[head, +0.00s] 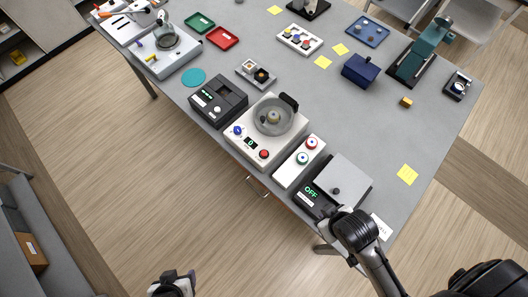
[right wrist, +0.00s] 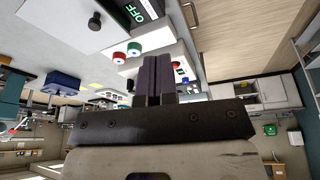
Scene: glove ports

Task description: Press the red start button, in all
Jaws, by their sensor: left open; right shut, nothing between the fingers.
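A white two-button panel (head: 299,163) near the table's front edge carries a red button (head: 311,143) and a green-ringed button (head: 303,158). In the right wrist view its red button (right wrist: 118,57) and green button (right wrist: 134,49) lie left of the fingers. Another red button (head: 263,154) is on the front of the white machine (head: 241,141) with a round bowl. I cannot read which is labelled start. My right gripper (right wrist: 157,78) is shut and empty, apart from the buttons; its fingers are not clear in the head view. My left gripper (head: 173,280) is open, off the table at the bottom.
A grey-lidded device (head: 337,182) reading OFF stands right of the panel, beside my right arm. A black device (head: 218,101) stands left of the bowl machine. A teal stand (head: 424,50), blue box (head: 360,70) and trays are further back. Table surface right of centre is mostly clear.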

